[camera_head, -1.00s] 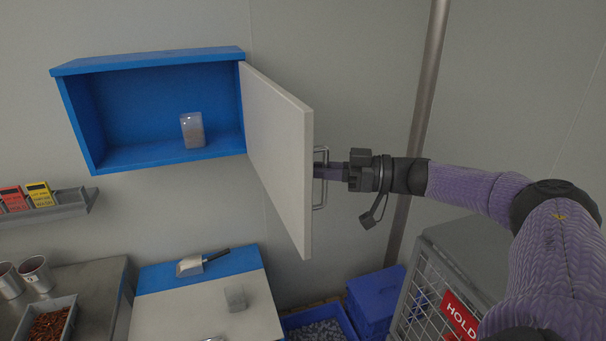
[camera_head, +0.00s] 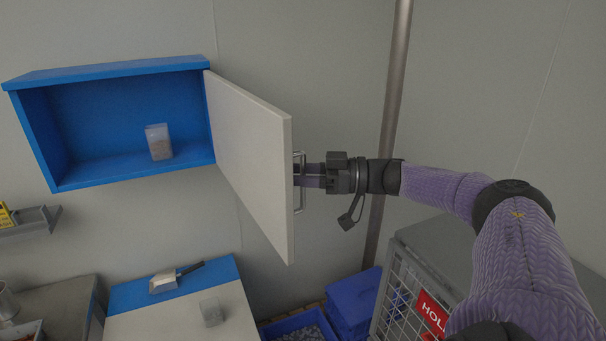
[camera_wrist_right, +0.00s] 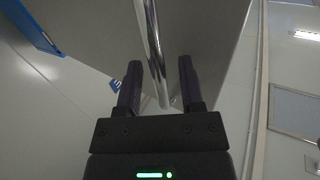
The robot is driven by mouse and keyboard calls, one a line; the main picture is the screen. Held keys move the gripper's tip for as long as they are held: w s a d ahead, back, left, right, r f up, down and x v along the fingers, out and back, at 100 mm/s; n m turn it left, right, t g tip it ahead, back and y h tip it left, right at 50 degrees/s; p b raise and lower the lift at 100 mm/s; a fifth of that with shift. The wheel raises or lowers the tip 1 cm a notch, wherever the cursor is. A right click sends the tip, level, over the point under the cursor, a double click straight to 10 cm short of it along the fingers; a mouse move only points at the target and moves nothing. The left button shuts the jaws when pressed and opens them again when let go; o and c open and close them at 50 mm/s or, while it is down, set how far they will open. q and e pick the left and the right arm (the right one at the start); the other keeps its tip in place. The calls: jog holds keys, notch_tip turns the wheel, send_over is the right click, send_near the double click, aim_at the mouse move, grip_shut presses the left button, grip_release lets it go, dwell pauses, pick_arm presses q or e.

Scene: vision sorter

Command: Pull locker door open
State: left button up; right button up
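The blue locker (camera_head: 110,70) is on the wall at the upper left of the head view, with its white door (camera_head: 245,150) swung wide open. Its inside shows. A metal bar handle (camera_head: 300,206) is on the door's outer face near the free edge. My right gripper (camera_head: 303,176) is at the handle from the right. In the right wrist view the handle bar (camera_wrist_right: 153,40) runs between the two dark fingers of my right gripper (camera_wrist_right: 160,62), which stand apart with gaps on both sides of the bar. My left gripper is not in view.
A clear container (camera_head: 158,142) stands in the locker. Below are a blue-and-white board (camera_head: 150,325) with a scoop (camera_head: 175,277) and another clear container (camera_head: 211,312). Blue bins (camera_head: 352,300), a grey cage (camera_head: 440,240) and a vertical pole (camera_head: 391,100) are at right.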

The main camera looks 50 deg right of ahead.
jog(key=b+v, duration=0.3)
jog(key=v, duration=0.7)
